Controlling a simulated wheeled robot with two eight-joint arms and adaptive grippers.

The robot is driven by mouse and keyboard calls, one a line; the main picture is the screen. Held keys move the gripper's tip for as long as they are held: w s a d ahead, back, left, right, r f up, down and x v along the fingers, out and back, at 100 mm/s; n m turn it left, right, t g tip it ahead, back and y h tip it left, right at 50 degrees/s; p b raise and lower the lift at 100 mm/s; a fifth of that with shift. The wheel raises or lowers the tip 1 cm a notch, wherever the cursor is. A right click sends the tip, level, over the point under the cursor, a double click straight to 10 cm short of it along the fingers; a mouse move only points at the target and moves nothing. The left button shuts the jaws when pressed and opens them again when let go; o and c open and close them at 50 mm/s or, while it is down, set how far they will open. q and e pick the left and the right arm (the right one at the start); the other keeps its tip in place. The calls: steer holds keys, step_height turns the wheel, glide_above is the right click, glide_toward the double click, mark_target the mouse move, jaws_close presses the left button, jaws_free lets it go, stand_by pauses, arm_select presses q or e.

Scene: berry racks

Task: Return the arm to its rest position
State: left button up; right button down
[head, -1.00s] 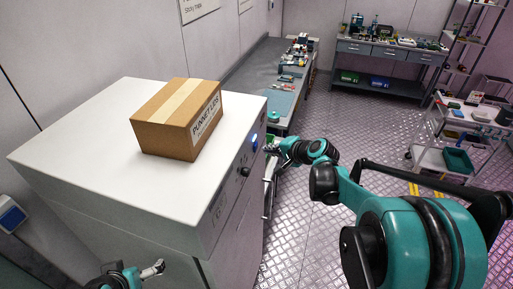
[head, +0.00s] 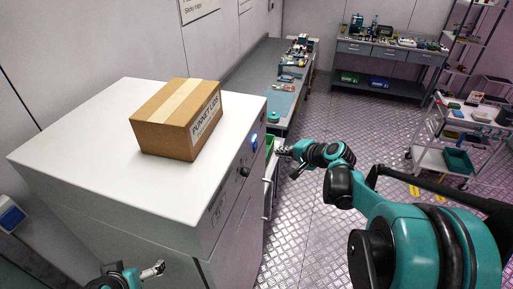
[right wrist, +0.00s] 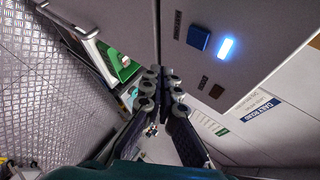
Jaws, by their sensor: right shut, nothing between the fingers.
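My right arm reaches in from the right in the head view, with its gripper (head: 281,152) near the front face of the white cabinet (head: 90,125), by its far corner. In the right wrist view the right gripper (right wrist: 161,72) has its fingers together with nothing between them. It is apart from the cabinet's front, where a lit blue light (right wrist: 225,48) and a dark blue button (right wrist: 199,38) show. My left gripper (head: 153,270) shows small at the bottom left of the head view, beside the cabinet; its jaws are too small to judge.
A cardboard box (head: 165,128) lies on the cabinet top. A green item (right wrist: 118,64) sits in an opening beyond the gripper. A long grey bench (head: 250,75), a workbench (head: 385,50) and a white cart (head: 435,160) stand farther back. The metal floor (head: 345,125) between them is clear.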

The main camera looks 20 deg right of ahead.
steer(key=shift+f, duration=0.1)
steer(key=s+a+f+n+g+h+b, duration=0.1)
steer(key=s+a+f+n+g+b, duration=0.15)
steer(key=s+a+f+b, duration=0.45)
steer(key=s+a+f+n+g+b, duration=0.1)
steer(key=s+a+f+n+b, duration=0.4)
steer(key=f+b, duration=0.4)
steer(key=s+a+f+n+h+b, duration=0.1)
steer(key=s+f+n+b, duration=0.4)
steer(key=s+f+b, duration=0.7)
step_height(320, 180, down, 3)
steer(key=shift+f+h, duration=0.15)
steer(key=shift+h, duration=0.75)
steer(key=shift+s+n, duration=0.1)
steer(key=shift+n, duration=0.15)
stand_by(1.4)
